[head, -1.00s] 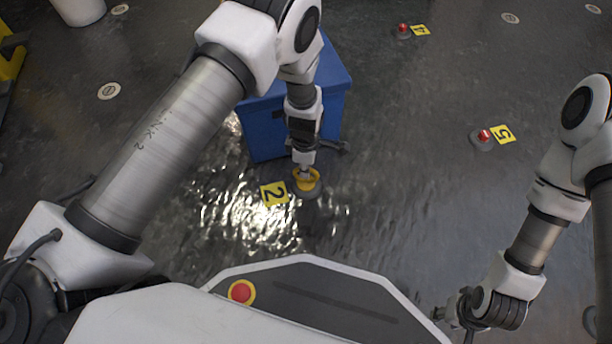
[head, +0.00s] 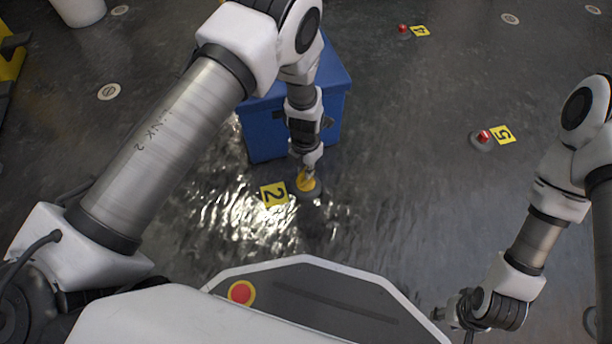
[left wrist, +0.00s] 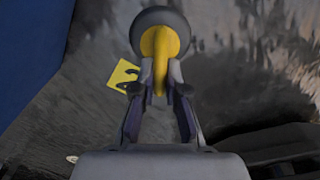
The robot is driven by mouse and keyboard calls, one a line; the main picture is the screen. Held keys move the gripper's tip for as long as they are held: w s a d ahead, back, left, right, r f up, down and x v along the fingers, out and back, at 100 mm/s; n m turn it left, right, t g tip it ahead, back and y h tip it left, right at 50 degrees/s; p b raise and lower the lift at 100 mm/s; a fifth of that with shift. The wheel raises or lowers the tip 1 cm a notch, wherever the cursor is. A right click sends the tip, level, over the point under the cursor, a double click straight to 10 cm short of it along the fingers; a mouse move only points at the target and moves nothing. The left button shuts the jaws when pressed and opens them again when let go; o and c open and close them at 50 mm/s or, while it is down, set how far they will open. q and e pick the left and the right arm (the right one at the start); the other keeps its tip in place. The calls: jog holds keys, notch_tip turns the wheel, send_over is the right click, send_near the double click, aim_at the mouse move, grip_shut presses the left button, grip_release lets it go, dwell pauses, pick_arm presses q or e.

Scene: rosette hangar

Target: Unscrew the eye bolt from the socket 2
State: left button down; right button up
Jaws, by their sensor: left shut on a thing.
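The yellow eye bolt (head: 306,182) stands upright at the grey round socket 2 (head: 309,194) in the floor, beside the yellow label "2" (head: 273,194). My left gripper (head: 309,172) points down from above and is shut on the eye bolt's ring. In the left wrist view the gripper's fingertips (left wrist: 161,88) close on the yellow eye bolt (left wrist: 161,43), with the dark socket (left wrist: 160,14) behind it. The thread is hidden. My right gripper (head: 452,311) is low at the right, beside my base, and its fingers are too small to read.
A blue box (head: 266,137) stands just behind the left gripper. Red-topped sockets with labels "5" (head: 502,135) and "4" (head: 420,31) lie to the right and far back. A white bin (head: 80,10) stands far left. The wet floor between is clear.

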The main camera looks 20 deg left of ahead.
pick_arm(q)
jog(key=n, duration=0.2)
jog(key=shift+n, duration=0.3)
jog(key=c, duration=1.1)
grip_release()
jog(key=shift+c, duration=0.2)
notch_tip(320, 180, up, 4)
jog(key=p, duration=0.3)
pick_arm(e)
notch_tip(320, 180, up, 3)
jog(key=shift+f, duration=0.1)
jog(key=shift+w, duration=0.1)
